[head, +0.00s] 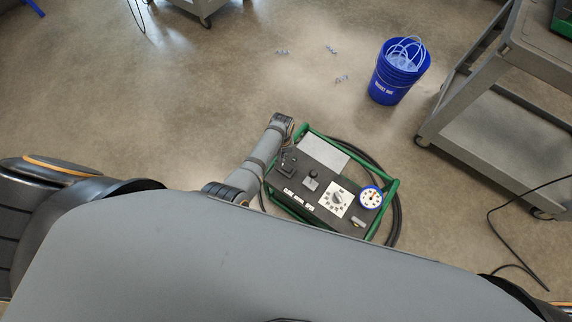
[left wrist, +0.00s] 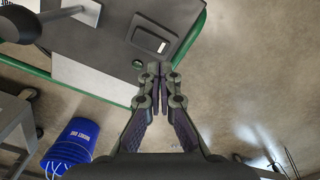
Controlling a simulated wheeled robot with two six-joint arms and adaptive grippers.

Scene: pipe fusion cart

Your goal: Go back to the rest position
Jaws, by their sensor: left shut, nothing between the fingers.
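In the left wrist view my left gripper (left wrist: 160,72) is shut and empty. Its fingertips appear over the edge of the unit, near a dark switch plate (left wrist: 152,37); I cannot tell the height gap. The unit's light grey plate (left wrist: 93,70) lies to the left of the fingers. My right gripper is not in view.
A blue bucket (head: 388,93) with pale tubing stands beyond the unit. A grey cart (head: 490,135) stands at the right, with a black cable (head: 505,235) on the floor beside it. Small scraps (head: 331,49) lie on the floor. The floor at the upper left is mostly clear.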

